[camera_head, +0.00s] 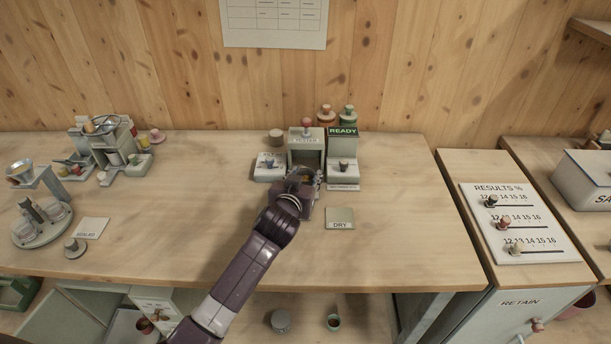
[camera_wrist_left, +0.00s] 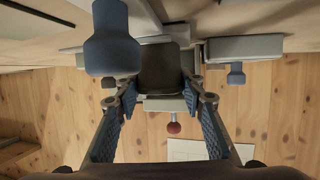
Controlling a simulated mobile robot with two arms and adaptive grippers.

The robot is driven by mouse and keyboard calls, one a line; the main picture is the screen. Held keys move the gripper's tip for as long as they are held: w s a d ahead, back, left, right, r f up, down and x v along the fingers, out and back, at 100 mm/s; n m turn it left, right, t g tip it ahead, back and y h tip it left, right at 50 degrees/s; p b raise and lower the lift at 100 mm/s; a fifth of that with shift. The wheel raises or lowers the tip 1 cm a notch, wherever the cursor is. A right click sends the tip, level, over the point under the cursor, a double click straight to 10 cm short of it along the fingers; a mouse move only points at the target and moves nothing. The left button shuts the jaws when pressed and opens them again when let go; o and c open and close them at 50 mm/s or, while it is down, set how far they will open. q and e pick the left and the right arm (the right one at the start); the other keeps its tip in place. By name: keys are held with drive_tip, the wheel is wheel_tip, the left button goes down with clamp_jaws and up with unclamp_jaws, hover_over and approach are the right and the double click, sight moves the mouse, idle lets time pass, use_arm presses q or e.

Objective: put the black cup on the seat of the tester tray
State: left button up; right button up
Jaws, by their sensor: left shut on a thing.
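My left gripper (camera_head: 304,184) is in front of the tester (camera_head: 305,139), a grey housing with a red knob on top. In the left wrist view, which looks upside down, a dark cup-like thing (camera_wrist_left: 160,71) sits between the finger pads of my left gripper (camera_wrist_left: 160,98). The gripper is shut on this black cup. In the head view the gripper mostly hides the cup and the tester's low front opening, so I cannot tell whether the cup touches the tray seat. My right gripper is in neither view.
A low block with a blue knob (camera_head: 268,163) stands left of the tester. The READY unit (camera_head: 343,146), with a dark knob, stands close on the right. A DRY card (camera_head: 340,218) lies in front. The table's middle left is mostly clear.

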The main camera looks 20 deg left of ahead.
use_arm(q)
drive_tip(key=shift+f, duration=0.1)
drive_tip(key=o, duration=1.2)
drive_tip(key=shift+c, duration=0.2)
drive_tip(key=shift+r, duration=0.2)
drive_tip(key=shift+s, duration=0.25)
drive_tip(key=v, duration=1.1)
drive_tip(key=shift+s+r+b, duration=0.2)
drive_tip(key=shift+s+b, duration=0.05)
drive_tip(key=shift+b, duration=0.05)
